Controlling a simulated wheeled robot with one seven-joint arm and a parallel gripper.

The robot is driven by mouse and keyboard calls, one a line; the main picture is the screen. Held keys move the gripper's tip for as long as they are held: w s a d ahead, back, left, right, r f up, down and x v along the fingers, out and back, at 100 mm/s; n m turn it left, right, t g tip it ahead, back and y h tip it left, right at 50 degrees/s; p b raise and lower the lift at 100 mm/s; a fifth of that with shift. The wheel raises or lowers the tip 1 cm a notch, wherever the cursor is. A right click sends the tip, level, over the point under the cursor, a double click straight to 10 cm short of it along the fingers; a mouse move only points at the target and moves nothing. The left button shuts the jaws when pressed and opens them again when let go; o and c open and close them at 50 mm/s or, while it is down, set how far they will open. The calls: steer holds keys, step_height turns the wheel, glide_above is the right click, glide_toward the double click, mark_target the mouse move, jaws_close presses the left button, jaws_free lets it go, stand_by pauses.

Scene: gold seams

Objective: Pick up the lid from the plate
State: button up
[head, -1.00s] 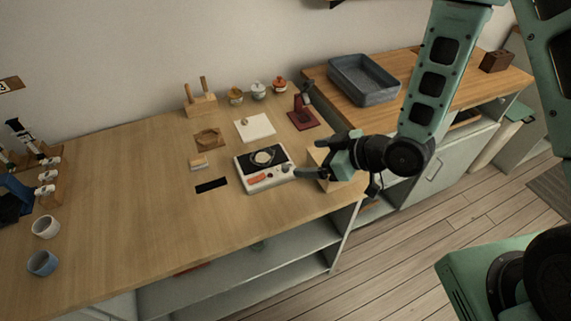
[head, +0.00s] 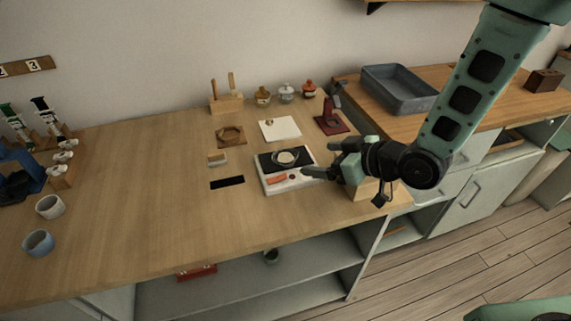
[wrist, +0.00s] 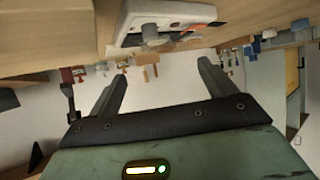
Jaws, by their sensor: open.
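A white device (head: 270,187) with a dark top stands near the table's front edge in the head view. A pale round piece (head: 285,158), possibly the lid, lies on its dark top; I cannot tell lid from plate for certain. A red part shows at its front. My gripper (head: 321,160) is open, just right of the device, fingers pointing left toward it, with nothing seen between them. In the wrist view, my gripper (wrist: 163,82) has its fingers wide apart, and a pale device with a grey knob (wrist: 150,33) shows at the top.
Behind the device lie a white square board (head: 279,129) and a dark red stand (head: 332,122). A wooden block (head: 366,190) stands under my wrist. Several small jars (head: 286,93) line the wall. A grey basin (head: 400,88) sits on the right counter. The table's left middle is clear.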

mark_target(279, 154)
steer(key=b+x, duration=0.1)
steer(key=x, duration=0.3)
steer(key=shift+w+a+f, duration=0.2)
steer(key=shift+a+f, duration=0.05)
steer(key=shift+w+r+b+x, duration=0.15)
steer(key=shift+b+x, duration=0.15)
steer(key=shift+x, duration=1.2)
steer(key=shift+w+r+b+x, duration=0.15)
steer(key=shift+b+x, duration=0.15)
steer(key=shift+x, duration=1.2)
steer(key=shift+d+f, duration=0.1)
steer(key=c, duration=1.2)
